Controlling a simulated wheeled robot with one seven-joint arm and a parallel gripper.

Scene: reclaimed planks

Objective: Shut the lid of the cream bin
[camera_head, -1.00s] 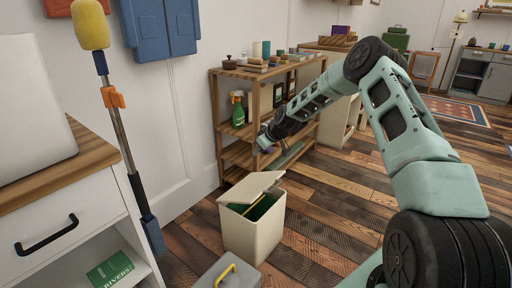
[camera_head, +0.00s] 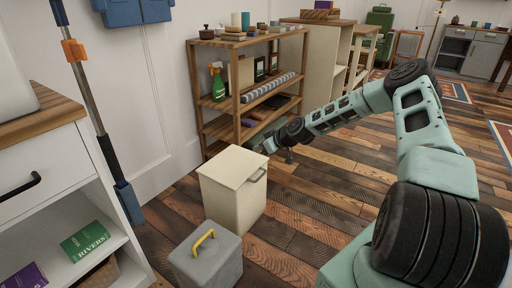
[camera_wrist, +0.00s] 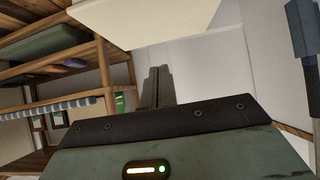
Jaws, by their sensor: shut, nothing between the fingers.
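The cream bin (camera_head: 232,205) stands on the plank floor in the head view. Its lid (camera_head: 234,166) lies flat across the top, with no gap that I can see, and a grey handle shows at its right edge. My gripper (camera_head: 263,146) is just behind the bin's far right corner, at about lid height; its fingertips are hard to make out there. In the wrist view my gripper (camera_wrist: 156,75) shows its two fingers together with nothing between them. A cream surface (camera_wrist: 150,18), likely the bin, fills the top of that view, close to the fingers but apparently apart.
A grey box with a yellow handle (camera_head: 207,259) stands in front of the bin. A wooden shelf (camera_head: 240,100) with a green spray bottle (camera_head: 217,82) is behind it. A white cabinet (camera_head: 50,190) and a leaning mop (camera_head: 95,100) are at left. Open floor lies right.

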